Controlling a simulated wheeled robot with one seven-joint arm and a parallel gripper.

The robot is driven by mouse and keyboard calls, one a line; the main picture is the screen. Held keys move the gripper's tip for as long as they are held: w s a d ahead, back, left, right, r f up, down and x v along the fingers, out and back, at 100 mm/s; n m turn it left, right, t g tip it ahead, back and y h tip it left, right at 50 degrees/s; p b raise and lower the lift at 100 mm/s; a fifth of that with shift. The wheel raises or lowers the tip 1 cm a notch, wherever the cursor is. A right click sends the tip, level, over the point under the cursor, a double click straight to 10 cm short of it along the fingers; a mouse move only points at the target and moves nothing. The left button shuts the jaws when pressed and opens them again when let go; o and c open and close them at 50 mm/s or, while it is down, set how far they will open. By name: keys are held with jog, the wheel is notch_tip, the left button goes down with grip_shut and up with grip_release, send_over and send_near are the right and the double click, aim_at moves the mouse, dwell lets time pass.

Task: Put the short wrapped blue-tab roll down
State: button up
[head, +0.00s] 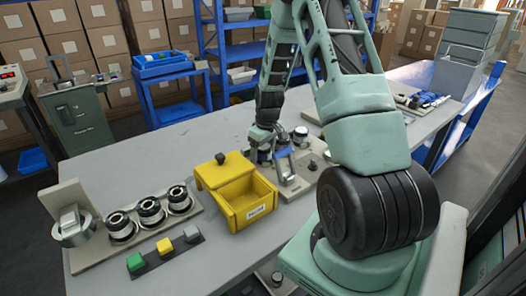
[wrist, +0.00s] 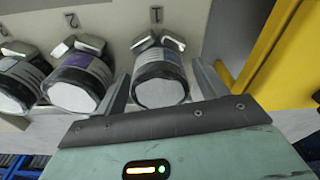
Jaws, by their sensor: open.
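In the wrist view, a short wrapped roll (wrist: 160,85) with a white end face and a bluish-purple band stands at the place marked 1, against two small grey blocks. My gripper (wrist: 163,88) is open, with one finger on each side of this roll. I cannot tell whether the fingers touch it. No blue tab shows clearly. In the head view, my gripper (head: 264,140) is low over the table, behind the yellow bin, and its fingertips are partly hidden.
Two similar wrapped rolls stand left of it, one at place 2 (wrist: 78,85) and one farther left (wrist: 20,85). A yellow bin (head: 236,195) stands close by. Three dark rolls (head: 149,210) sit on a holder at the front left. The table's left back is clear.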

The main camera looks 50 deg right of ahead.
notch_tip(320, 180, up, 12)
jog(key=s, duration=0.1)
jog(key=s+a+r+n+y, duration=0.1)
jog(key=a+r+n, duration=0.1)
jog(key=a, duration=1.3)
jog(key=s+a+r+n, duration=0.2)
jog(key=a, duration=1.3)
jog(key=s+a+n, duration=0.2)
jog(key=s+a, duration=0.5)
jog(key=s, duration=0.2)
jog(key=s+a+n+g, duration=0.1)
jog(key=s+a+n, duration=0.1)
jog(key=s+a, duration=0.5)
jog(key=s, duration=0.3)
jog(key=shift+r+b, duration=0.3)
jog(key=shift+w+a, duration=0.1)
